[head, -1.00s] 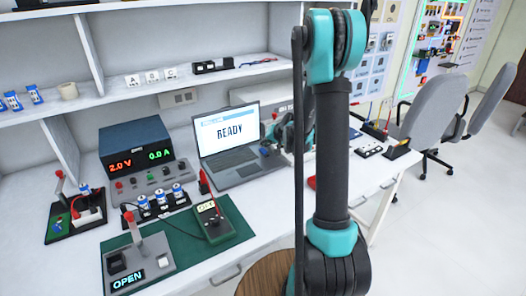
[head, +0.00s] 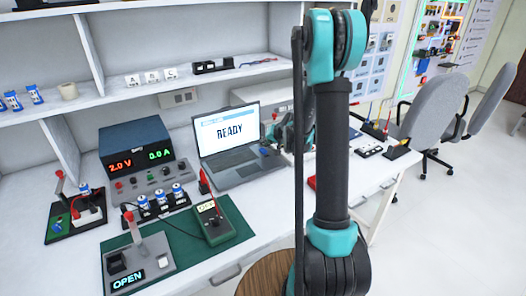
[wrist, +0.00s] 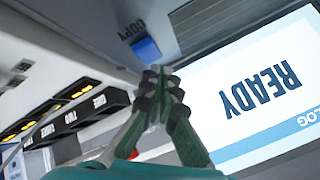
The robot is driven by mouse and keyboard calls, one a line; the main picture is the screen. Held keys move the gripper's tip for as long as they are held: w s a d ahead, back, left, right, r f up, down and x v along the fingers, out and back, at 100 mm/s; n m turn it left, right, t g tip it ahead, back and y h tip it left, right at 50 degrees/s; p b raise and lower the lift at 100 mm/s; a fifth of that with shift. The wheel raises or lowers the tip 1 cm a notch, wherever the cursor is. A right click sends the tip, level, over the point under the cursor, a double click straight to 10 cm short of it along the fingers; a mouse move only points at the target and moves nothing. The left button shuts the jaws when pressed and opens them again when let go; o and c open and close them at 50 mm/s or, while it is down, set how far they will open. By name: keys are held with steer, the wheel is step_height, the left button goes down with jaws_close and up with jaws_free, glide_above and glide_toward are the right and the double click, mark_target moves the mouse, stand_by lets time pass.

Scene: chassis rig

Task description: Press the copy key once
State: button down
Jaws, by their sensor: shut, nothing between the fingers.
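The copy key is a blue block (wrist: 146,50) on a grey surface in the wrist view, with the word COPY printed beside it. My gripper (wrist: 161,76) is shut and empty, its two dark green fingers meeting just below the key in the picture. I cannot tell whether the tips touch the key. The laptop screen (wrist: 262,88) reads READY in the wrist view. In the head view the laptop (head: 230,130) stands open on the bench, also reading READY.
A power supply (head: 136,148) reading 2.0 V and 0.0 A stands left of the laptop. A green meter (head: 212,222) and a switch box (head: 130,268) reading OPEN sit on a green mat in front. Grey chairs (head: 432,108) stand at right.

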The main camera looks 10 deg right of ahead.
mark_target(264, 151)
steer(key=shift+f, duration=0.1)
steer(key=shift+f, duration=0.35)
steer(key=shift+f, duration=0.45)
stand_by(0.7)
steer(key=shift+r, duration=0.95)
steer(key=shift+r, duration=0.1)
steer(key=shift+r, duration=2.35)
